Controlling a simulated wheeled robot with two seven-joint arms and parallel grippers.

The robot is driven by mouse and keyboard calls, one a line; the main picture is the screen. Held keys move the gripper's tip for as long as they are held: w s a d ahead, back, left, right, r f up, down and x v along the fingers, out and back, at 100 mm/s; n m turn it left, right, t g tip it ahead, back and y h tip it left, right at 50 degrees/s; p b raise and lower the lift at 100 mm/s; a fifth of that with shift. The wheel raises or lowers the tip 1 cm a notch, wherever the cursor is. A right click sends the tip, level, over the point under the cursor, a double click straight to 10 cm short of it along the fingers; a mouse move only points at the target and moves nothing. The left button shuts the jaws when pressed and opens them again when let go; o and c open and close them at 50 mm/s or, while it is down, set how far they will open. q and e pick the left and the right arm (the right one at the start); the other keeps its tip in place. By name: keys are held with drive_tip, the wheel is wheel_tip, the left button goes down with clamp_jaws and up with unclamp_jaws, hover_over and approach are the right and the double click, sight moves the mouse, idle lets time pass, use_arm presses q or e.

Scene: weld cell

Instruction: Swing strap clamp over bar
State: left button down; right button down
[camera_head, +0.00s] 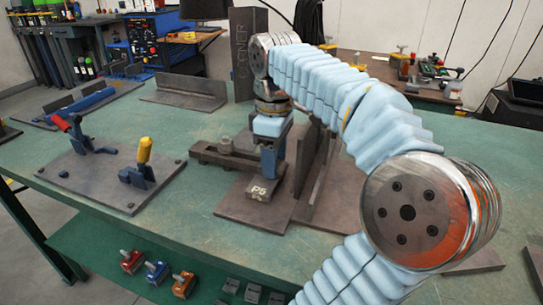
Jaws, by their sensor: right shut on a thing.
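The dark strap clamp (212,153) lies across a fixture on the green bench, with a round nut (226,145) on top. A bar end marked P5 (259,191) shows below and to the right of it, above a flat brown plate (240,213). My right gripper (268,168) points down at the right end of the strap clamp, shut on it as far as I can see. The gripper covers that end, so the exact contact and the clamp's overlap with the bar are partly hidden. My left gripper is not in view.
Upright plates (317,165) stand close to the right of my gripper. A plate with a red-handled toggle clamp (72,130) and a yellow-handled one (140,165) lies to the left. A tall plate marked CORNER (243,50) stands behind. Bare bench shows at front left.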

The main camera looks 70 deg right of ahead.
drive_tip(key=shift+d+r, duration=0.1)
drive_tip(key=shift+c, duration=2.4)
unclamp_jaws()
wheel_tip(320, 180, up, 14)
drive_tip(key=p, duration=0.2)
drive_tip(key=shift+f, duration=0.2)
